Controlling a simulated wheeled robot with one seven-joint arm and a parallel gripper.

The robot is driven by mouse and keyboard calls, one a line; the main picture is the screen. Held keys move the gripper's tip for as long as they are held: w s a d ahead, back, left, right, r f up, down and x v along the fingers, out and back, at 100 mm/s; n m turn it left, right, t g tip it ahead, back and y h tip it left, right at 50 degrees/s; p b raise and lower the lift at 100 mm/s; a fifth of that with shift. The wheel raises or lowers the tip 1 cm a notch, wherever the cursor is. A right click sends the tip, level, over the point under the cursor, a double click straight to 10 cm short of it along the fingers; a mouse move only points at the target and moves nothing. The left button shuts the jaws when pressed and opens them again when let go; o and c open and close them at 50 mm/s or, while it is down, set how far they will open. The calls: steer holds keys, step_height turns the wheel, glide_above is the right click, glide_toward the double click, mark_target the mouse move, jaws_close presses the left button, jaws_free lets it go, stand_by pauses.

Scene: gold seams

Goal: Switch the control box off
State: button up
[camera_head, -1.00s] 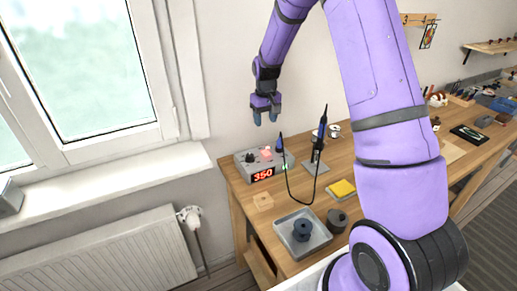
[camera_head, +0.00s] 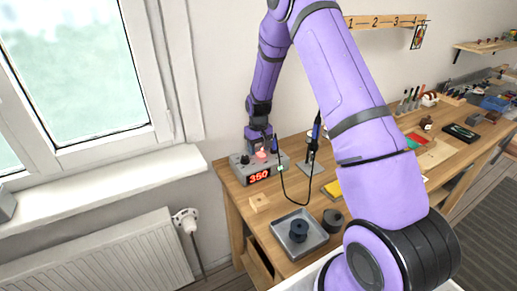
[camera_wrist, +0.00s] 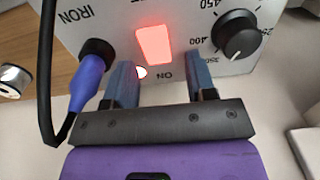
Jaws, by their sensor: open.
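The control box (camera_head: 243,172) is a grey box on the left end of the workbench, with a lit red "350" display on its front. In the wrist view its top panel (camera_wrist: 186,18) shows a glowing red rocker switch (camera_wrist: 154,46), the word ON, a black dial (camera_wrist: 239,36) and a blue plug (camera_wrist: 88,80) marked IRON. My gripper (camera_wrist: 160,78) is open, its blue fingers apart on either side of the switch's near end, with nothing between them. In the head view my gripper (camera_head: 260,146) is right over the box. Whether the fingertips touch the panel I cannot tell.
A soldering iron (camera_head: 315,135) stands in its holder right of the box, its black cable looping on the bench. A grey tray (camera_head: 318,239) with a dark spool lies in front. The window wall is at the left.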

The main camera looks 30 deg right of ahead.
steer(key=shift+f, duration=0.25)
steer(key=c, duration=0.9)
steer(key=shift+s+r+t, duration=0.15)
steer(key=shift+s+t, duration=0.1)
steer(key=shift+t, duration=0.75)
steer(key=shift+s+r+t, duration=0.15)
steer(key=shift+s+t, duration=0.05)
steer(key=shift+t, duration=0.8)
steer(key=o, duration=0.9)
